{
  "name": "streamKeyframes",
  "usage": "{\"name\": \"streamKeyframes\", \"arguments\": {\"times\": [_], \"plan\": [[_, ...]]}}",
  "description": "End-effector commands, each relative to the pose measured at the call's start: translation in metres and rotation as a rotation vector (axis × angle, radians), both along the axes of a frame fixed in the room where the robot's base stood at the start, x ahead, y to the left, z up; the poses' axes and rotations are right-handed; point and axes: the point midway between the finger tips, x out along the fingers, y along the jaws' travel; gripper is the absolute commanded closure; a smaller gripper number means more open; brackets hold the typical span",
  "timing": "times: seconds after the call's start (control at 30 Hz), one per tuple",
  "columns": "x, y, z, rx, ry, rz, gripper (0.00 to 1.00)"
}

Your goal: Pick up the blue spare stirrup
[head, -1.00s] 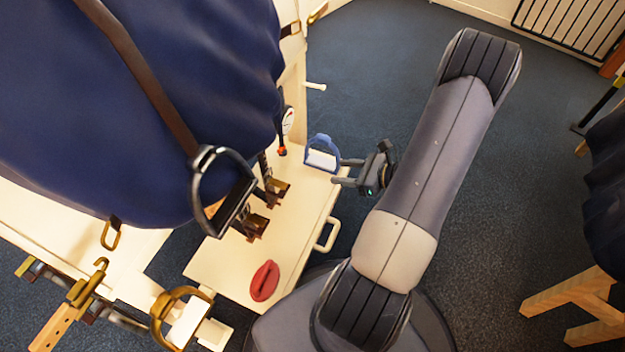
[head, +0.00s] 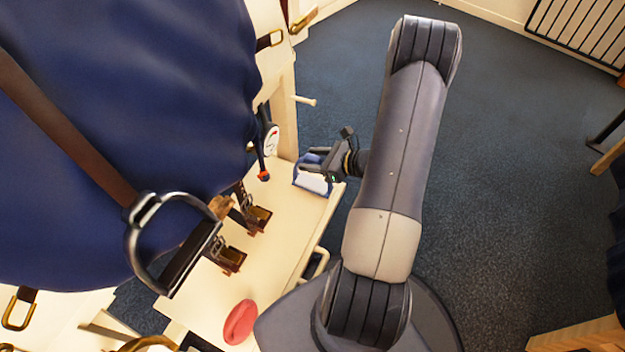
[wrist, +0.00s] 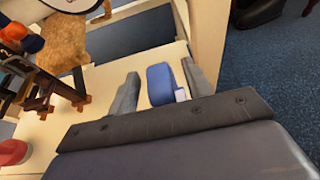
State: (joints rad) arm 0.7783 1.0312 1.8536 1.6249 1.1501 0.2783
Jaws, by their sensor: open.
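The blue stirrup (head: 314,183), with a white tread, stands near the far right edge of the cream bench top (head: 283,235). My gripper (head: 312,160) is at its upper part, with the jaws open. In the wrist view, the blue stirrup (wrist: 160,85) shows between the two grey fingers of my gripper (wrist: 160,72), closer to the right finger. A narrow gap shows on the left; whether the right finger touches it I cannot tell. Its lower part is partly hidden by the gripper body.
A dark stirrup (head: 172,245) hangs on a brown strap beside the blue padded form (head: 110,110). Open floor (head: 520,190) lies right.

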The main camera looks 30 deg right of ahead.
Motion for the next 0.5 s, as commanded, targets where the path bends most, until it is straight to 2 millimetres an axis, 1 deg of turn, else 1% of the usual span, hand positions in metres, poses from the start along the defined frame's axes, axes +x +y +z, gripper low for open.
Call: {"name": "streamKeyframes", "arguments": {"times": [0.27,0.5], "plan": [[0.0018,0.0013,-0.0005,0.000,0.000,0.000,0.54],[0.0018,0.0011,-0.0004,0.000,0.000,0.000,0.73]]}}
